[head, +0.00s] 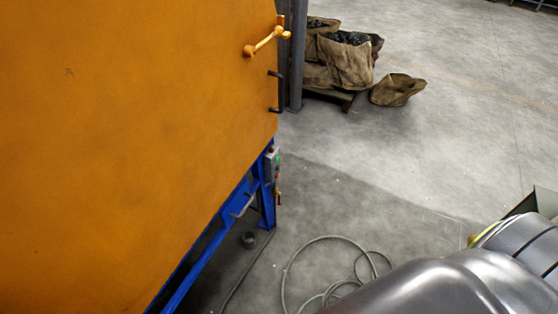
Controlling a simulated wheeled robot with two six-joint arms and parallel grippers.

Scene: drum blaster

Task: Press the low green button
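A small grey control box (271,166) is fixed to the blue frame leg below the orange drum blaster body. A tiny green spot (278,158), which looks like a green button, shows on its right side, seen nearly edge-on. A small reddish part sits lower, near the bottom of the box. The buttons are too small to tell apart clearly. Neither of my grippers is in view. A large silver link of my own arm fills the bottom right corner, well apart from the box.
The orange machine body (130,130) fills the left, with an orange handle (266,41) at its upper right edge. Its blue frame (266,205) stands below. A coiled hose (288,270) lies on the floor. Brown sacks (347,62) stand at the back. The grey floor between is free.

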